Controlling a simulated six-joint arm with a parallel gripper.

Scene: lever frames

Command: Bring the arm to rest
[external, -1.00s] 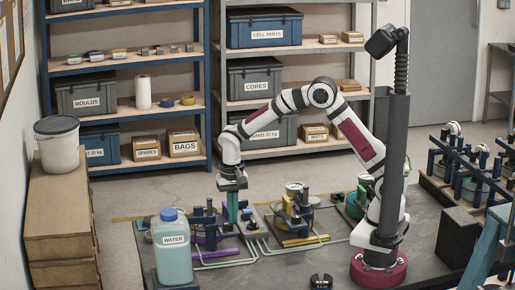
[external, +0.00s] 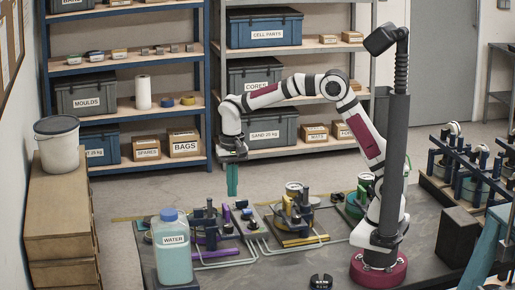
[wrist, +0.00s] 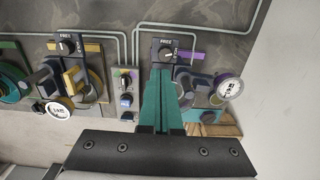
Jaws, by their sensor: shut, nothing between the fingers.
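My gripper (external: 232,191) points straight down with its teal fingers together and empty. It hangs in the air above the left part of the dark bench (external: 320,262), apart from the fixtures below. In the wrist view its fingers (wrist: 163,100) are closed side by side and cover part of the purple-marked lever frame (wrist: 190,75). That frame also shows in the external view (external: 207,232), left of and below my fingers. The yellow-marked lever frame (external: 292,215) stands to the right of them, and a green one (external: 357,204) is beyond it, partly hidden by my arm.
A small switch box (wrist: 126,92) sits between the purple and yellow frames. A water jug (external: 174,255) stands at the bench's front left. A dark post with a camera-like head (external: 382,40) rises in front of my arm. Shelves (external: 150,103) stand behind.

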